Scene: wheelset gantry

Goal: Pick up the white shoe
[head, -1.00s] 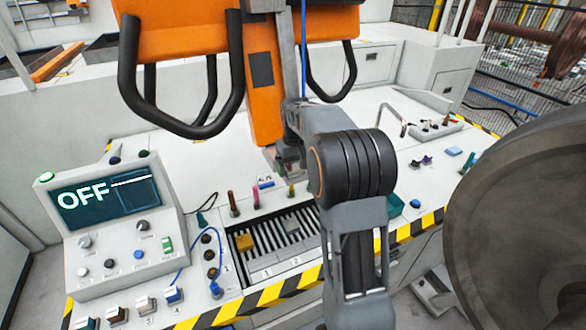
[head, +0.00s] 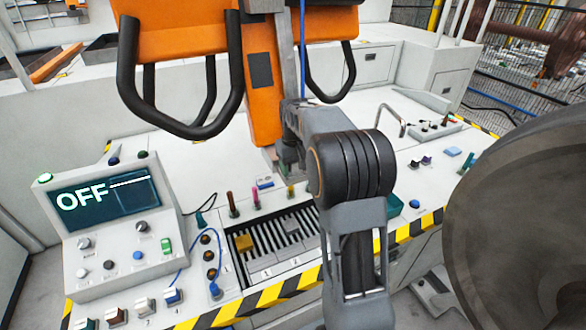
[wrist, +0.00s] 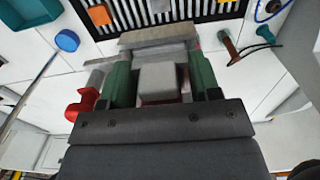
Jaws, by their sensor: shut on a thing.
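My gripper (wrist: 159,80) has its two green fingers closed on a pale grey-white block, which I take to be the white shoe (wrist: 158,83). In the wrist view a wider grey bar lies just beyond the block, across the fingertips; I cannot tell if it is part of the shoe. In the head view my gripper (head: 290,158) is small and partly behind my arm, over the white console behind the slotted tray. The held shoe cannot be made out clearly there.
The slotted tray (head: 268,262) holds a yellow block (head: 244,243) and a grey block (head: 293,226). Upright coloured handles stand behind it. A control panel reading OFF (head: 107,200) is at left. An orange frame with black handles (head: 182,36) hangs above. A large dark disc (head: 520,215) is at right.

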